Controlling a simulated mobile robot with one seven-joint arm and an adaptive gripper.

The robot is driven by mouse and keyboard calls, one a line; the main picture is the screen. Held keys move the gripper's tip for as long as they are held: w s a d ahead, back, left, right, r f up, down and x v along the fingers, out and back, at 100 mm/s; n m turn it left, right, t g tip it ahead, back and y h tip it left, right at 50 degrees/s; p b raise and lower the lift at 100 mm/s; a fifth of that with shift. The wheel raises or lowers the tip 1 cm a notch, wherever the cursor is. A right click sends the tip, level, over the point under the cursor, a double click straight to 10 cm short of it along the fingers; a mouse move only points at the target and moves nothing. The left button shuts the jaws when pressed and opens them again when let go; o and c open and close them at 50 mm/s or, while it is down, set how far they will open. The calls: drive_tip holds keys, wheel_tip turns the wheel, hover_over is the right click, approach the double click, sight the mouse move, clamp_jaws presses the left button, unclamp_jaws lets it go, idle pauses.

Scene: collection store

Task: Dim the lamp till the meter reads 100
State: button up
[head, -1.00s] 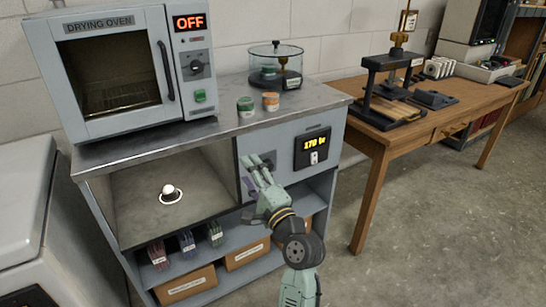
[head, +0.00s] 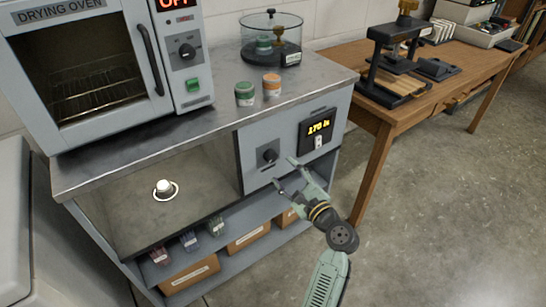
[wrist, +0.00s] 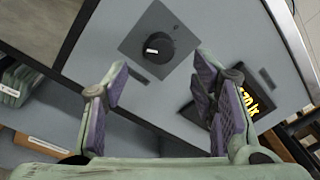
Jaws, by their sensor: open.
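The dimmer knob (head: 269,156) is black and round on the grey cabinet panel; the wrist view shows it (wrist: 157,48) with a pale mark on its cap. The meter (head: 317,127), right of the knob, shows yellow digits that seem to read 170 lx. It appears tilted and partly hidden behind a finger in the wrist view (wrist: 262,92). The lit lamp (head: 164,187) is a small white bulb in the cabinet's open bay. My gripper (head: 285,172) is open and empty, just right of and below the knob, apart from it. Its fingers (wrist: 162,76) straddle the space below the knob in the wrist view.
The drying oven (head: 95,75) stands on the cabinet top, with a green jar (head: 245,94), an orange-lidded jar (head: 271,87) and a glass-covered vessel (head: 271,40). Boxes (head: 248,238) sit on the lower shelf. A wooden table (head: 365,120) stands right; the floor before it is clear.

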sight(272, 159)
drive_tip(key=p+x, duration=0.1)
drive_tip(key=x, duration=0.6)
drive_tip(key=shift+c, duration=0.4)
drive_tip(key=c, duration=1.1)
